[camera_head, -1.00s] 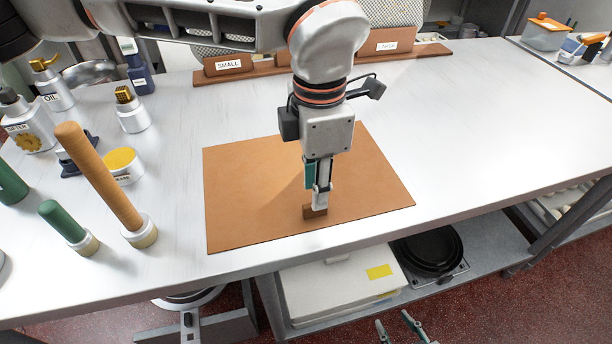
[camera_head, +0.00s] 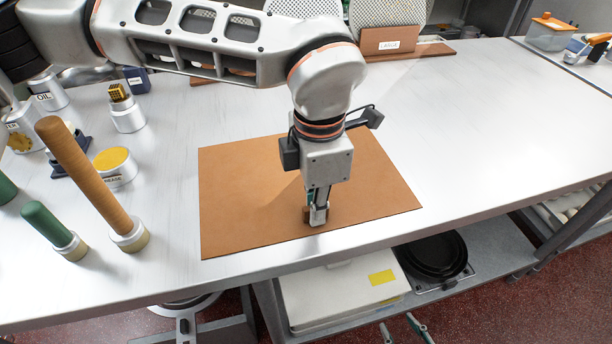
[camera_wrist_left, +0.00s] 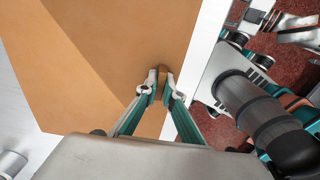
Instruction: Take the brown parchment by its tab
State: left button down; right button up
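The brown parchment (camera_head: 250,190) lies flat on the white counter, close to its front edge. Its small upright tab (camera_wrist_left: 163,72) stands near the front edge of the sheet. My left gripper (camera_head: 318,212) points down over the tab. In the left wrist view the two fingertips (camera_wrist_left: 162,88) are closed against both sides of the tab. In the head view the fingers hide most of the tab. My right gripper (camera_head: 402,330) shows only as two separated fingertips at the bottom edge, empty and below the counter's level.
A rolling pin (camera_head: 90,180) stands upright left of the sheet, with a green-handled tool (camera_head: 50,226) and a yellow-topped tin (camera_head: 114,166). A LARGE-labelled rack (camera_head: 390,42) is at the back. A white box (camera_head: 340,295) sits on the shelf below.

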pick_arm(q)
jog(key=shift+r, duration=0.1)
jog(key=shift+r+p, duration=1.15)
jog(key=shift+r, duration=0.75)
pick_arm(e)
jog(key=shift+w+r+t, duration=0.1)
jog(key=shift+w+r, duration=0.15)
jog(key=shift+r, duration=0.35)
jog(key=shift+w+r+t, duration=0.1)
jog(key=shift+w+r, duration=0.1)
jog(key=shift+r, duration=0.4)
jog(key=shift+w+r+t, duration=0.1)
jog(key=shift+w+r, duration=0.15)
jog(key=shift+r, duration=0.35)
